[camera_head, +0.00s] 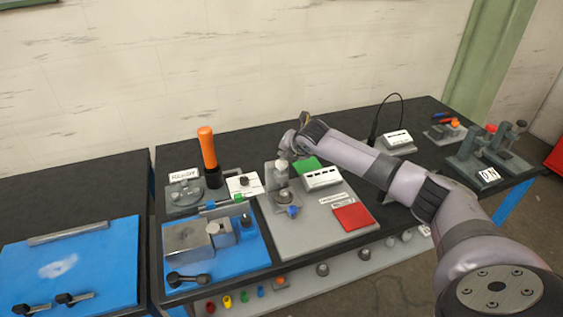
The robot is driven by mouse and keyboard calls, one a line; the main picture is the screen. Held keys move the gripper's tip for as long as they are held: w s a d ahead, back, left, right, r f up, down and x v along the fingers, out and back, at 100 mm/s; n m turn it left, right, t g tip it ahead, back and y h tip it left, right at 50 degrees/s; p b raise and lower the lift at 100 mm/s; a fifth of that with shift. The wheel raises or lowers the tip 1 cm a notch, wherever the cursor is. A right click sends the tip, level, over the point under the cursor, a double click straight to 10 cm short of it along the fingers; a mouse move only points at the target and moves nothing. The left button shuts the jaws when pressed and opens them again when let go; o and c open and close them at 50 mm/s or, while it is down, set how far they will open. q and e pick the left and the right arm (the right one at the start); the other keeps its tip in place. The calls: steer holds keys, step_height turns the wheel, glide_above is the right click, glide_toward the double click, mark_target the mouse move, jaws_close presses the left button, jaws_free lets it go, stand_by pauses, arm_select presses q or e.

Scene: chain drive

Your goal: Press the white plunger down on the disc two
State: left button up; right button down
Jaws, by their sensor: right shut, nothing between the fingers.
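My right gripper (285,152) is small in the picture, at the end of my arm that comes in from the right. It is shut and points down over a grey press-like fixture at the back of the grey plate. A pale, whitish knob (281,165), which looks like the plunger, is just below the fingers. I cannot tell whether they touch. Below it is a round metal disc (284,196) on the plate; I cannot read which disc it is. My left gripper is not in view.
A blue knob (293,211), a green pad (306,166), a white labelled box (322,178) and a red pad (353,217) are on the grey plate (310,238). A blue board with metal blocks (187,242) lies left. An orange-handled tool (208,150) stands behind.

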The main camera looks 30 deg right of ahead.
mark_target(284, 162)
steer(key=shift+s+f+b, duration=0.1)
steer(key=shift+f+b, duration=0.55)
steer(key=shift+f, duration=1.25)
stand_by(1.3)
steer(key=shift+s+a+f, duration=0.1)
steer(key=shift+s+f, duration=0.15)
steer(key=shift+f, duration=0.35)
stand_by(0.4)
steer(key=shift+w+r+p, duration=0.15)
steer(key=shift+r+p, duration=0.4)
steer(key=shift+r, duration=0.05)
steer(key=shift+w+r+p, duration=0.15)
steer(key=shift+r+p, duration=0.4)
steer(key=shift+r, duration=0.05)
steer(key=shift+w+r+p, duration=0.1)
steer(key=shift+r+p, duration=1)
steer(key=shift+r, duration=0.3)
step_height(284, 162, up, 3)
steer(key=p, duration=0.3)
steer(key=shift+r+p, duration=0.65)
steer(key=shift+r, duration=0.4)
